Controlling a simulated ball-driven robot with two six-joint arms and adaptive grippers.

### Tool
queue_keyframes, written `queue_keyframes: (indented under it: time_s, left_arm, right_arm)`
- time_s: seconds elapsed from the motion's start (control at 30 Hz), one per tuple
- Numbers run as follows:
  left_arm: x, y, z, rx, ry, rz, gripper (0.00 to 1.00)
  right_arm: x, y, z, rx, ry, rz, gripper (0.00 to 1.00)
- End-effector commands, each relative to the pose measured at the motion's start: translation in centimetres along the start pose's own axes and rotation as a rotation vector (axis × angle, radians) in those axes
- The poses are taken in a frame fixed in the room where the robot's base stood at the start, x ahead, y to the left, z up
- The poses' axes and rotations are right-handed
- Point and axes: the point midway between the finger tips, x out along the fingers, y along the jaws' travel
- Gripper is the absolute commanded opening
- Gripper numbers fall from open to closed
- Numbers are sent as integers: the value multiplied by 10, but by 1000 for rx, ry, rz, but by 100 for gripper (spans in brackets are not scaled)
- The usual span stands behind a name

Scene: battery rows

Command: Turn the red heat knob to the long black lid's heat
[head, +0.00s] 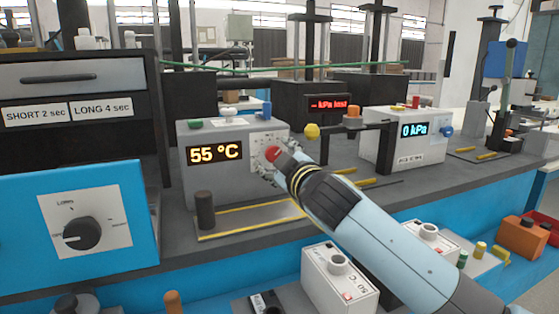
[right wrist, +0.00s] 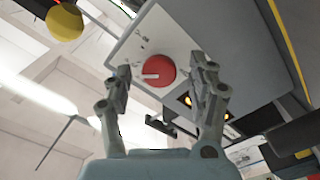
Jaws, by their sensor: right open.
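The red heat knob (head: 273,154) is on the front of a grey box (head: 187,172) whose display (head: 214,153) reads 55 °C. In the right wrist view the knob (right wrist: 159,71) shows a white pointer line on a pale dial plate with small marks too fine to read. My right gripper (head: 268,165) is at the dial; in the right wrist view its open fingers (right wrist: 163,80) stand on either side of the knob, with gaps visible. A label (head: 101,110) reads LONG 4 sec, beside one reading SHORT 2 sec. I cannot make out a long black lid. My left gripper is not in view.
A yellow ball (head: 312,131) stands close right of the dial and also shows in the right wrist view (right wrist: 64,22). A black knob (head: 82,233) on a blue panel is at the left. A kPa box (head: 410,155) stands at the right.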

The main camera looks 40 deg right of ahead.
Motion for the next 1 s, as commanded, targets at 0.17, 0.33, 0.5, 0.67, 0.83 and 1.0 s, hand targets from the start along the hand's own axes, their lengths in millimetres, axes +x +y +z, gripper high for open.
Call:
queue_keyframes:
  time_s: [0.17, 0.33, 0.5, 0.67, 0.83, 1.0]
  left_arm:
    - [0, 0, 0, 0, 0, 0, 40]
    - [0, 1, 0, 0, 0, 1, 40]
    - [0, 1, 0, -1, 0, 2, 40]
    - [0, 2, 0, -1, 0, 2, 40]
    - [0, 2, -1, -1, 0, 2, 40]
    - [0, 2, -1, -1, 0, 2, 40]
  right_arm:
    - [-18, -1, 1, 0, -1, -2, 58]
    - [-56, -1, 1, 0, -2, -3, 58]
    - [-92, -1, 1, 0, -3, -3, 58]
    - [-113, -1, 1, 0, -2, -2, 58]
    - [-120, -1, 0, 0, -1, -1, 58]
    - [-120, -1, 0, 0, -1, -1, 58]
